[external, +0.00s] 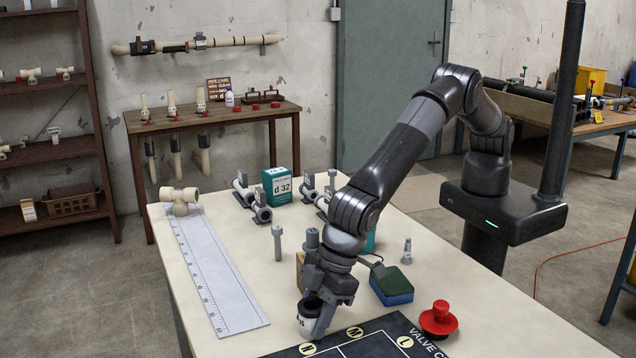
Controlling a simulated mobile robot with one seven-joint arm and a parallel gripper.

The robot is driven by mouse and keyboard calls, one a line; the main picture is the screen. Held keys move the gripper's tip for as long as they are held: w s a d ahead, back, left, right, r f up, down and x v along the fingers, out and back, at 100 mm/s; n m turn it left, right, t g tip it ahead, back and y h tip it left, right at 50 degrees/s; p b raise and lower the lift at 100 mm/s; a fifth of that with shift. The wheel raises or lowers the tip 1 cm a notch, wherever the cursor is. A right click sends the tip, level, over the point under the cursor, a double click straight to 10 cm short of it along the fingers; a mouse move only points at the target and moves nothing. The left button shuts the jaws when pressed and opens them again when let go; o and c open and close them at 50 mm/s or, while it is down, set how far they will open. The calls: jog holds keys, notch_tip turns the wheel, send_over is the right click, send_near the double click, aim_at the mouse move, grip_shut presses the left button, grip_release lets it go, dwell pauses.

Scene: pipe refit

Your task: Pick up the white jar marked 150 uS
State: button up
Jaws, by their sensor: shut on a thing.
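My gripper (322,308) points down at the near part of the light table, just behind the dark mat. The marking is partly hidden and too small to read in full. The jar is at or very near the table surface; I cannot tell if it touches. The fingers cover part of the jar's right side.
A black mat (377,340) with yellow letter circles lies in front. A red knob (438,319), a green-blue sponge (391,287) and a grey fitting (407,252) stand right. A long ruler (214,268) lies left. A teal box (277,186) and pipe fittings stand behind.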

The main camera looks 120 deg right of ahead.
jog(key=c, duration=0.3)
jog(key=shift+c, duration=0.2)
